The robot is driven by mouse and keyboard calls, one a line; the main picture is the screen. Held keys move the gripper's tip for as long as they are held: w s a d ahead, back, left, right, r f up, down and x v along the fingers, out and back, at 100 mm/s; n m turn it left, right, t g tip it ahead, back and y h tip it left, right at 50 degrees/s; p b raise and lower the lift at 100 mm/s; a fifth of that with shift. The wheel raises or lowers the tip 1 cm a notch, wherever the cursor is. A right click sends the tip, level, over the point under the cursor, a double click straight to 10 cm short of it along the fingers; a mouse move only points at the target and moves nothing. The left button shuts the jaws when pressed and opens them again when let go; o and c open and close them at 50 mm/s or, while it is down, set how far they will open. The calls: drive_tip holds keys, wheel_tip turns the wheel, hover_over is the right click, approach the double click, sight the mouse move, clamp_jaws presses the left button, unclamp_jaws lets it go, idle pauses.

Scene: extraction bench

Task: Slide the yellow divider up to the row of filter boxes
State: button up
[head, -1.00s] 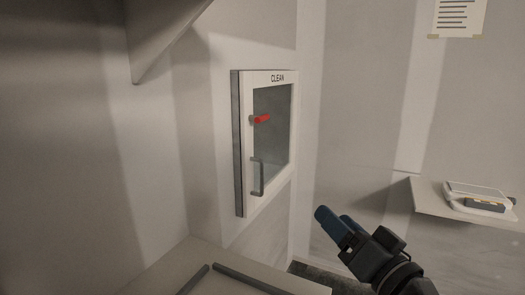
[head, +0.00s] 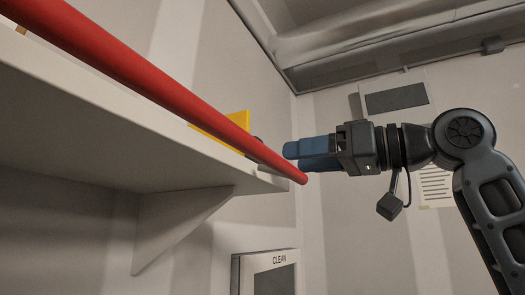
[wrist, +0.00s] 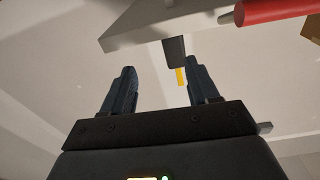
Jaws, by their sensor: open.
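The yellow divider (head: 216,128) stands on a high shelf (head: 110,130), partly hidden behind a red bar (head: 150,82) along the shelf's front. Only a small strip of yellow (wrist: 180,77) shows in the wrist view, below a dark piece (wrist: 174,50) and between my fingers in the picture. My gripper (head: 288,158), with blue fingers, is near the shelf's right end, beside the bar's end. In the wrist view my gripper (wrist: 160,92) is open, with nothing between its fingertips that I can see held. A brown corner (wrist: 313,28) at the right edge may be a filter box; the row is not clearly visible.
The red bar ends close to my fingers. A bracket (head: 180,220) supports the shelf from below. A white cabinet marked CLEAN (head: 265,274) hangs lower on the wall. A ceiling-level duct or hood (head: 400,50) runs above. Open air lies below my gripper.

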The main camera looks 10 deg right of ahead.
drive_tip(key=shift+n+g, duration=0.3)
drive_tip(key=shift+n, duration=0.2)
drive_tip(key=w+a+r, duration=0.1)
drive_tip(key=a, duration=0.1)
drive_tip(key=a+r+p, duration=0.1)
drive_tip(key=a, duration=0.1)
drive_tip(key=w+a+p, duration=0.1)
drive_tip(key=a, duration=0.2)
drive_tip(key=shift+w+a+r, duration=0.1)
drive_tip(key=shift+w+r, duration=0.2)
drive_tip(key=shift+r, duration=0.1)
clamp_jaws()
